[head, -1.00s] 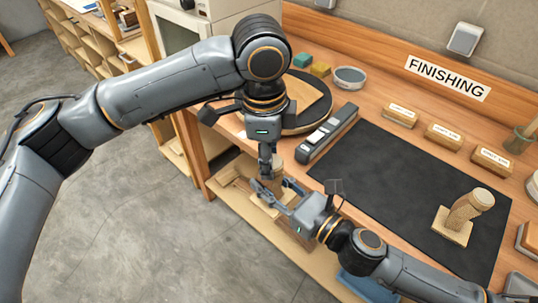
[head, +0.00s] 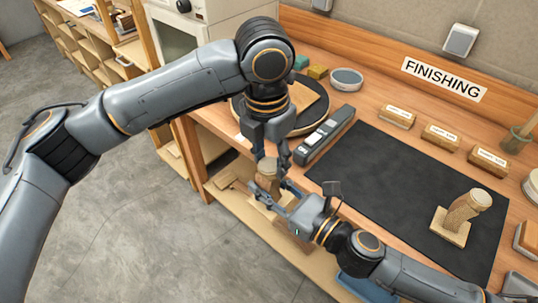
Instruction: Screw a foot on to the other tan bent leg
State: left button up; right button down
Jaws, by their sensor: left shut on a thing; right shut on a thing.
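A tan bent leg (head: 266,184) is held upright off the table's front edge, between my two grippers and partly hidden by them. My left gripper (head: 270,158) comes down from above and is shut at its round top, where the foot is; the join is too small to make out. My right gripper (head: 284,197) reaches in from the right and is shut on the leg lower down. The other tan bent leg (head: 462,212) stands tilted on its square plate (head: 450,227) on the black mat, with a pale round end on top.
The black mat (head: 385,190) is mostly bare. A grey long tool (head: 324,135) and a round dark turntable (head: 309,118) lie beside it. Several labelled blocks (head: 441,136) line the back. A grey bowl (head: 346,79) stands behind. A lower shelf (head: 240,205) lies under the held leg.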

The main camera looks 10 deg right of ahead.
pick_arm(q)
jog(key=m, duration=0.4)
jog(key=o, duration=0.8)
jog(key=shift+o, duration=0.2)
jog(key=shift+s+r, duration=0.2)
jog(key=shift+r, duration=2.1)
jog(key=shift+c, duration=0.4)
